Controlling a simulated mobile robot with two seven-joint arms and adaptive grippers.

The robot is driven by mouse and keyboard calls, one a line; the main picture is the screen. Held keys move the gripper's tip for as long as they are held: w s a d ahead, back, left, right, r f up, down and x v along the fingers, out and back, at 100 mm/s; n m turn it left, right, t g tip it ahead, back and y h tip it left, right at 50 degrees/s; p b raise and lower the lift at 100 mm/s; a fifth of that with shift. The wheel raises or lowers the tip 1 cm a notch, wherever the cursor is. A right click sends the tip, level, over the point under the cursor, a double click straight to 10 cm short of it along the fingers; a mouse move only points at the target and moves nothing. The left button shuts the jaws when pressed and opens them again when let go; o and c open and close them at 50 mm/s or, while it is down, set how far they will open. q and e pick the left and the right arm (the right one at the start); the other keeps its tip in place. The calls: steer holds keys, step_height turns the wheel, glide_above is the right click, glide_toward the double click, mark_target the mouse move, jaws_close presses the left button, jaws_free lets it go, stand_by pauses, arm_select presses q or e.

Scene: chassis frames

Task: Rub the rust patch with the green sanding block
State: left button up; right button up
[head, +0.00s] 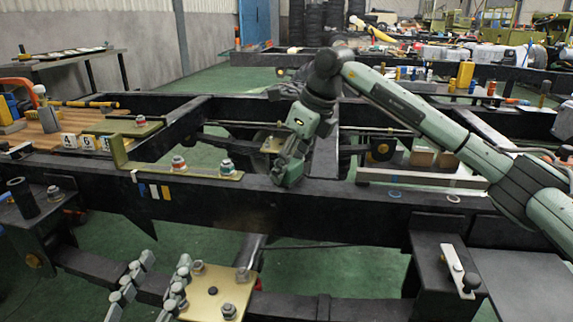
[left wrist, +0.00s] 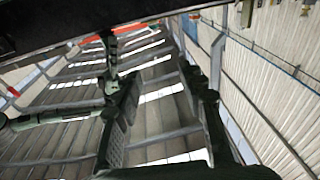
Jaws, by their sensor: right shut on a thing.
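My right gripper (head: 291,168) comes down onto the near black chassis rail (head: 345,198), around the middle of the head view. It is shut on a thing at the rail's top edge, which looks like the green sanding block. Its dull green blends with the fingers, so I cannot clearly tell its edges. I cannot make out the rust patch; the gripper may be covering it. My left gripper (head: 150,290) is low at the left of the head view, its two fingers apart and empty, near a brass plate. The left wrist view shows its open fingers (left wrist: 160,120) against the roof.
A brass bracket (head: 120,152) and plate with bolts stand on the rail left of my right gripper. A brass plate (head: 205,294) with bolts lies in front. A tray (head: 420,178) with blocks stands right, beside two rings on the rail. A wooden board is at far left.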

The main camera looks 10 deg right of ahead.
steer(key=shift+r, duration=0.85)
steer(key=shift+r+p, duration=0.55)
steer(key=shift+r, duration=0.45)
steer(key=shift+r+p, duration=0.45)
steer(key=shift+p, duration=0.15)
steer(key=shift+r, duration=0.4)
steer(key=shift+r+p, duration=0.45)
steer(key=shift+p, duration=0.15)
steer(key=shift+r+p, duration=0.3)
steer(key=shift+r, duration=0.15)
arm_select(q)
steer(key=s+a+f+g+y, duration=0.3)
steer(key=a+f+g, duration=0.2)
steer(key=a+f, duration=0.3)
steer(key=s+a+f+n+g+y, duration=0.1)
steer(key=s+a+f+g+y, duration=0.3)
steer(key=f, duration=0.6)
steer(key=shift+a+g, duration=1.1)
steer(key=shift+a, duration=0.75)
arm_select(e)
steer(key=shift+r, duration=0.3)
arm_select(q)
steer(key=shift+s, duration=0.1)
